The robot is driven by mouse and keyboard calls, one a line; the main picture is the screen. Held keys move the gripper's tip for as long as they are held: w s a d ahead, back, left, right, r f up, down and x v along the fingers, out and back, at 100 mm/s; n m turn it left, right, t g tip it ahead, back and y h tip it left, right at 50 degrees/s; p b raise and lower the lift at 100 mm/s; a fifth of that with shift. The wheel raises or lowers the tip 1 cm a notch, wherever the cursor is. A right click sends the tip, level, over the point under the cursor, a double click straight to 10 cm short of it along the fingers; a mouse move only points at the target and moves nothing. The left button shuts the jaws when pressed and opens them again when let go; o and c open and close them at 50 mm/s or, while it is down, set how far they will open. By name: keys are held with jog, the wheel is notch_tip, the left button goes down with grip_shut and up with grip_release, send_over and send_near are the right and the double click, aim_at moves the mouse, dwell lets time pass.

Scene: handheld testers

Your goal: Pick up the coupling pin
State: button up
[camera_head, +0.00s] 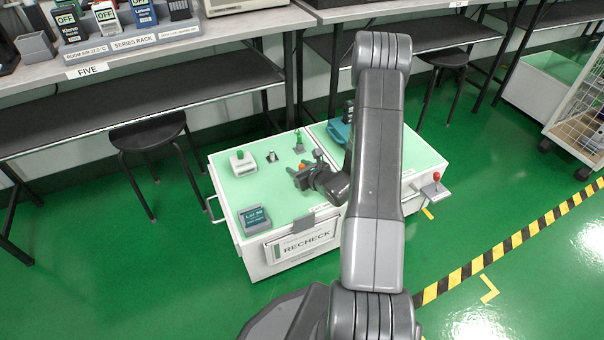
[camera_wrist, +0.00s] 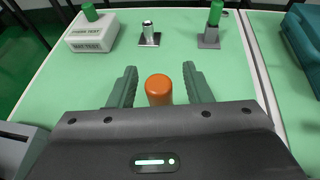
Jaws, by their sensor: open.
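An orange round-topped peg (camera_wrist: 159,88), likely the coupling pin, stands between the two fingers of my gripper (camera_wrist: 160,74) in the wrist view. The fingers are apart, with a gap visible on each side of the peg. Its lower part is hidden by the gripper body. In the head view a bit of the orange peg (camera_head: 302,166) shows by my gripper (camera_head: 301,175), low over the pale green top of the white cart (camera_head: 245,189).
Behind the peg stand a white block with a green knob (camera_wrist: 92,34), a silver cylinder on a plate (camera_wrist: 149,36) and a green peg in a grey stand (camera_wrist: 211,35). A dark blue labelled box (camera_head: 255,220) sits front left. A teal case (camera_head: 341,131) lies right.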

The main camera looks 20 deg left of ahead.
grip_shut()
